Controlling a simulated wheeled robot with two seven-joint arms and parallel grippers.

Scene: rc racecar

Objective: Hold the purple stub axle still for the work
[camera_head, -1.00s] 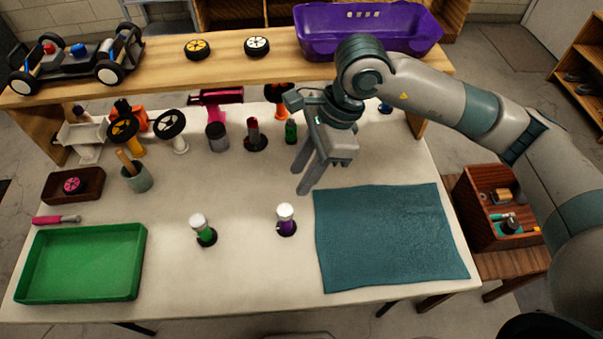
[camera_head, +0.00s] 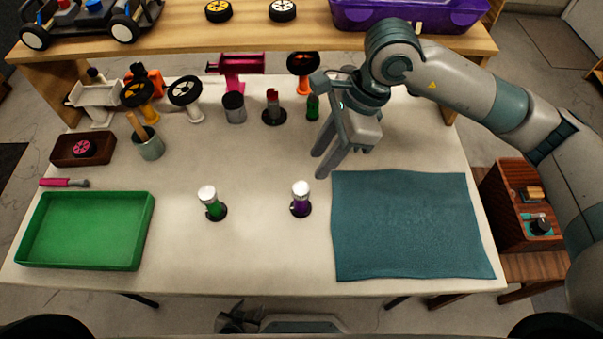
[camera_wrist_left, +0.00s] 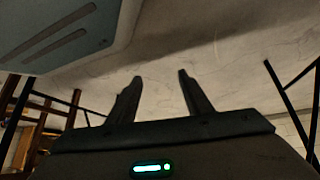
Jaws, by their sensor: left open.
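The purple stub axle (camera_head: 301,204) stands upright in a dark round base on the table, with a pale silver-white top, left of the teal mat. A similar green stub axle (camera_head: 213,211) stands to its left. My right gripper (camera_head: 319,166) hangs above the table behind and slightly right of the purple axle. Its two fingers are apart, with nothing seen between them, and do not touch the axle. My left gripper (camera_wrist_left: 160,76) is open and empty in the left wrist view, with bare floor beyond its fingers. A dark gripper-like shape shows below the table's front edge in the head view.
The teal mat (camera_head: 410,225) covers the table's right side. A green tray (camera_head: 85,263) lies at the left. Wheels on stands, a grey cup (camera_head: 150,146) and a pink holder (camera_head: 236,68) stand behind. The table between tray and mat is clear around the two axles.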

